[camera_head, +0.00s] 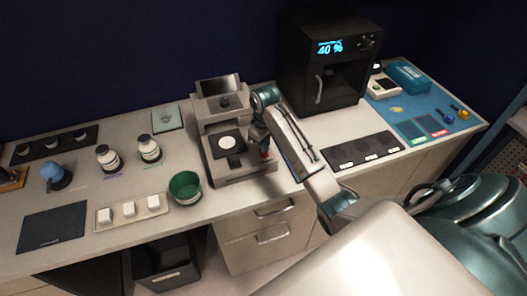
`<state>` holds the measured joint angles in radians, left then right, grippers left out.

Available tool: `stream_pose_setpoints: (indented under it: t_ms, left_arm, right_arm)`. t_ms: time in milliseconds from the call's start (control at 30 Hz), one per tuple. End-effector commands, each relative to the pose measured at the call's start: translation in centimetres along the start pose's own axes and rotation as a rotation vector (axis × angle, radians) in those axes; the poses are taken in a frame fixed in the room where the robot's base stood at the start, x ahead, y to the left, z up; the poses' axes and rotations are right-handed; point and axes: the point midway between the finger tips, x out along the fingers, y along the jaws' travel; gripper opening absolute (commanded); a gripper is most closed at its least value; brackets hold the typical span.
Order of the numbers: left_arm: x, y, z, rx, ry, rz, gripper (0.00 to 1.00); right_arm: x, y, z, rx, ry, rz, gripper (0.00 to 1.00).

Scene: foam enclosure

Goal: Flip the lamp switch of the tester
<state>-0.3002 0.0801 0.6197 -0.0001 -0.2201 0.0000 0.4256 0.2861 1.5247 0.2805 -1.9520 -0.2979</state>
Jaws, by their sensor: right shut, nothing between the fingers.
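The tester (214,108) is a light grey bench device with a dark tilted screen on its upper part and a white round disc on its dark lower bed. My right gripper (264,155) is shut and empty at the right side of the tester's lower bed, pointing down. Small red and blue details show at its tips. The lamp switch cannot be made out, and the gripper and arm cover part of that side. I cannot tell whether the fingers touch the tester. My left gripper is out of view.
A black cabinet (292,70) reading 40 % stands behind my right arm. A green bowl (185,187), two white jars (150,150) and a tray of white blocks (104,221) are left of the tester. A dark mat (357,150) lies to the right.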

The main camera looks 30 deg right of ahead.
Motion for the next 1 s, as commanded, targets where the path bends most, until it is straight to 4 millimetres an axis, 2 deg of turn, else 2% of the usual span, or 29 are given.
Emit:
stream_pose_setpoints:
  t_ms: [1000]
  left_arm:
    - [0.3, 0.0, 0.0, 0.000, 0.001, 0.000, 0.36]
  right_arm:
    - [1.6, 0.0, 0.0, 0.000, -0.001, -0.001, 0.00]
